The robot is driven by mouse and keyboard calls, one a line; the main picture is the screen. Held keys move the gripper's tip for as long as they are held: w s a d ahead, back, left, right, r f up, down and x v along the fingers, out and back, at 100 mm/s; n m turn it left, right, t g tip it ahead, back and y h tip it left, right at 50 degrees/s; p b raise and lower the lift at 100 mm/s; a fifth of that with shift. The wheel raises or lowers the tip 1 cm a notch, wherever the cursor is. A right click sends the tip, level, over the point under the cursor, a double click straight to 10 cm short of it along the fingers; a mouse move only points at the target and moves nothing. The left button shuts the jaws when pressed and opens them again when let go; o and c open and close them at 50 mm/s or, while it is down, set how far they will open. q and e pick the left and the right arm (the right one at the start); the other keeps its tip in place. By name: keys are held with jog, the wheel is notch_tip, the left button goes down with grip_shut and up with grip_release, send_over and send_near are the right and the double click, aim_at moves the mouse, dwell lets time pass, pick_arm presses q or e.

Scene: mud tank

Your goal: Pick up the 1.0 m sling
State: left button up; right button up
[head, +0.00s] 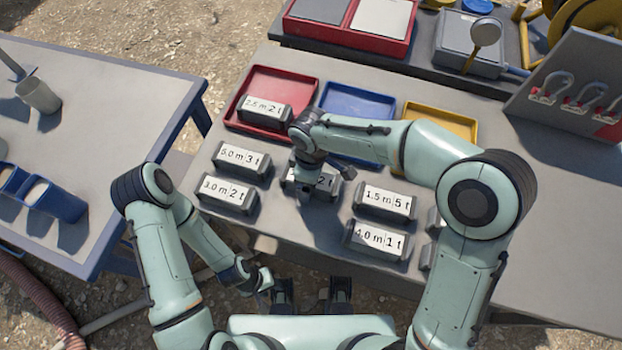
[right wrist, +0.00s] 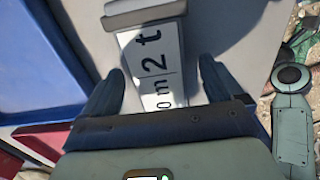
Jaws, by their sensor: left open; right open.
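Several dark sling packs with white labels lie on the grey table. No label that I can read in full says 1.0 m. My right gripper (right wrist: 160,88) is open over a pack whose label ends in "m 2 t" (right wrist: 150,62). Its fingers stand on either side of this pack in the right wrist view. The start of the label is hidden; a 0 shows before the m. In the head view the arm partly covers this pack (head: 325,183). My left gripper (head: 262,280) is open and empty, low in front of the table edge.
Around it lie packs marked 5.0 m 3 t (head: 241,160), 3.0 m 2 t (head: 227,192), 1.5 m 5 t (head: 386,201) and 4.0 m 1 t (head: 378,241). A 2.5 m 2 t pack (head: 264,110) lies in the red tray (head: 300,83). Blue (head: 352,97) and yellow (head: 440,119) trays are behind.

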jog(key=c, duration=1.3)
jog(key=shift+r, duration=0.1)
